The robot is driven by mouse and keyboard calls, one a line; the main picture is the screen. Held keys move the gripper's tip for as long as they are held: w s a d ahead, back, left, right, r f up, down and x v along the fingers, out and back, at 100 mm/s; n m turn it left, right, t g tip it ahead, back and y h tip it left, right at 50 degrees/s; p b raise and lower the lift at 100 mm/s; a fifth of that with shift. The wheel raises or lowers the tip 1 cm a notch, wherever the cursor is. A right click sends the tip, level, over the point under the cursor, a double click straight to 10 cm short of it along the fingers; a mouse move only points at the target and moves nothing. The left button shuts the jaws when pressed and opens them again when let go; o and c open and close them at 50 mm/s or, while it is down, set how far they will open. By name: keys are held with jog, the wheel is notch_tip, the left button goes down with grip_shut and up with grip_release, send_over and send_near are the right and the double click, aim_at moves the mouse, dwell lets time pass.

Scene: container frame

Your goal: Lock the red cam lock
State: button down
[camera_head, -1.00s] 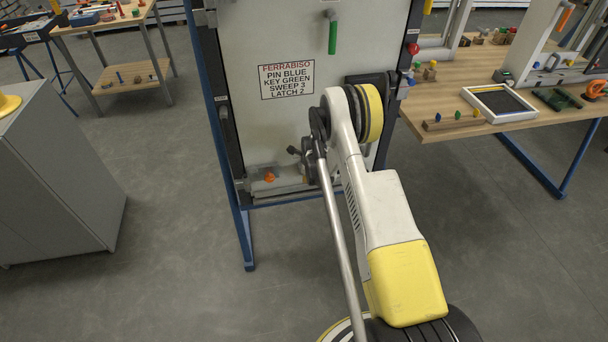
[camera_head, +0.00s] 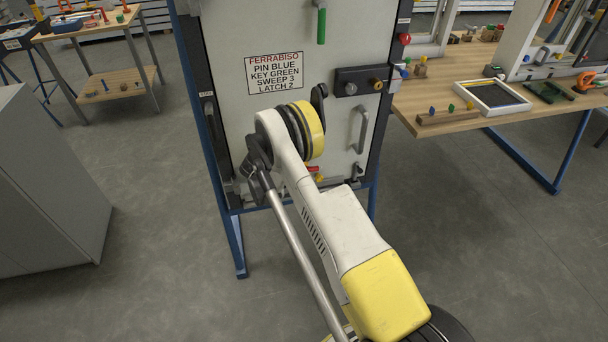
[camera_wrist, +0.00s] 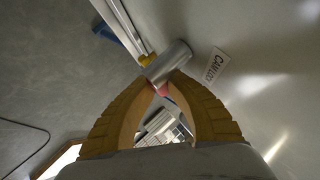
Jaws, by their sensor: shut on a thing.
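In the wrist view my gripper (camera_wrist: 163,84) is closed with its fingertips around a small red piece (camera_wrist: 165,92), the red cam lock by its place. A grey metal cylinder (camera_wrist: 170,60) sits at the fingertips. A white label (camera_wrist: 216,64) reading CAM LOCK is on the panel to the right. In the head view the white door (camera_head: 225,60) stands upright and my arm reaches to its lower part. The lock's turn angle is unclear.
A grey handle (camera_head: 358,128), a dark latch plate (camera_head: 350,82) and a green handle (camera_head: 321,22) are higher up. A wooden bench (camera_head: 440,92) stands right, a grey cabinet (camera_head: 45,190) left.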

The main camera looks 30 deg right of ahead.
jog(key=shift+d+r+h, duration=0.1)
jog(key=shift+r+h, duration=0.1)
jog(key=shift+h, duration=0.3)
jog(key=shift+r, duration=0.1)
jog(key=c, duration=1.6)
grip_release()
jog(key=shift+d, duration=0.1)
jog(key=v, duration=1.2)
jog(key=shift+w, duration=0.1)
